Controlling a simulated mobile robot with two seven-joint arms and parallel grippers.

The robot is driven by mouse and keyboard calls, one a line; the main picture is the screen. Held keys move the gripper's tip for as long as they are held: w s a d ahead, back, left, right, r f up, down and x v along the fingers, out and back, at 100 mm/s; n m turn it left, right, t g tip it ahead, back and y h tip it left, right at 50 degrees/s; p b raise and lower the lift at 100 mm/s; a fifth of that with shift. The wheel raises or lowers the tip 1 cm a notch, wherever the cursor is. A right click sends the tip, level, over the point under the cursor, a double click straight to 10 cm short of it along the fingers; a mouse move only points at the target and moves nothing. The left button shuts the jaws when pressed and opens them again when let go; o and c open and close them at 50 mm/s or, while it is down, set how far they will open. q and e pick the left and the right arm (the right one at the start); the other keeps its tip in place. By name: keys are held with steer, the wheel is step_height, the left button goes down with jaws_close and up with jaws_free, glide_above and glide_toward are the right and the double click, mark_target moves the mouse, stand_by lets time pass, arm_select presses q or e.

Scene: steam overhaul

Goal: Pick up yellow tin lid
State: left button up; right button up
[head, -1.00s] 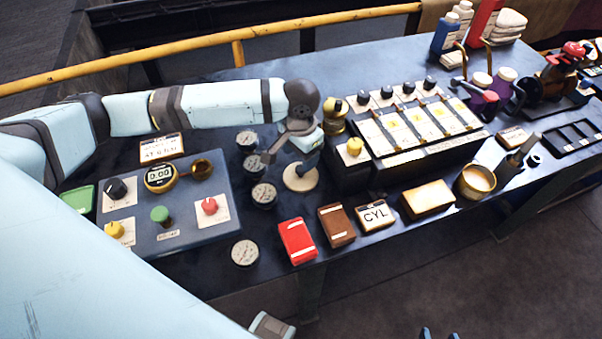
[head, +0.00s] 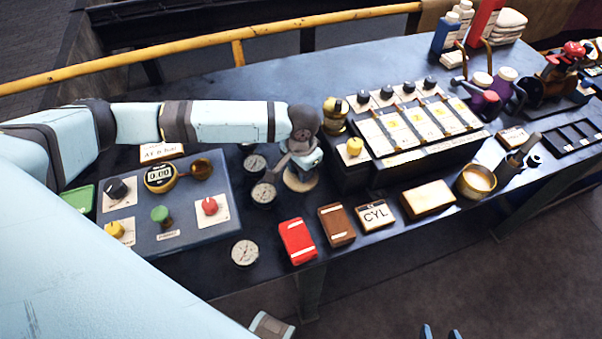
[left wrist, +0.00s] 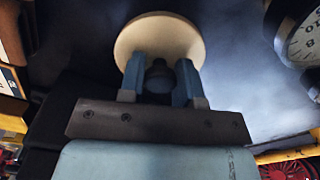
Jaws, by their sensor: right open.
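The lid is a pale cream-yellow disc (head: 300,181) with a dark knob, lying on the blue bench left of the switch panel. In the left wrist view the disc (left wrist: 160,40) is straight ahead. My left gripper (head: 297,163) is over it; its blue fingers (left wrist: 159,80) stand on both sides of the dark knob, with no clear gap, and look shut on it. The disc seems to rest on the bench.
A control box (head: 170,215) and several round gauges (head: 245,253) lie to the left. A switch panel (head: 415,125) is close on the right. A red box (head: 297,241) and a brown box (head: 336,225) line the front edge. An open brass tin (head: 477,182) stands further right.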

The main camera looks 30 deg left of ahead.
arm_select(q)
steer(key=shift+c, duration=1)
